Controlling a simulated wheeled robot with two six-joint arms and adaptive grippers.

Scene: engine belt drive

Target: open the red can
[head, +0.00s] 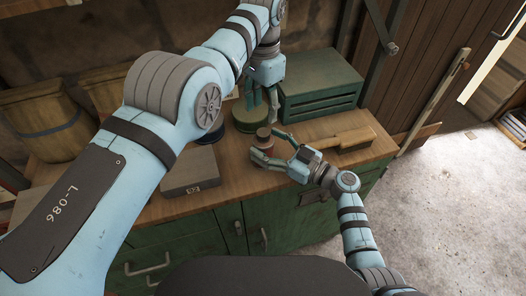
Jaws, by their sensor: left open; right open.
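The small red can (262,144) stands on the wooden workbench, near its front edge. Its top looks brownish. My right gripper (269,145) comes in from the lower right, open, with its fingers on either side of the can. Whether they touch the can, I cannot tell. My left gripper (262,113) points down from above, open and empty, with its fingertips a little above the can's top. The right gripper's fingers hide part of the can.
A round green tin (243,117) stands right behind the can. A green metal box (320,87) is at the back right, and a wooden-handled brush (352,138) lies in front of it. A grey box (188,174) sits to the left on the workbench (225,160).

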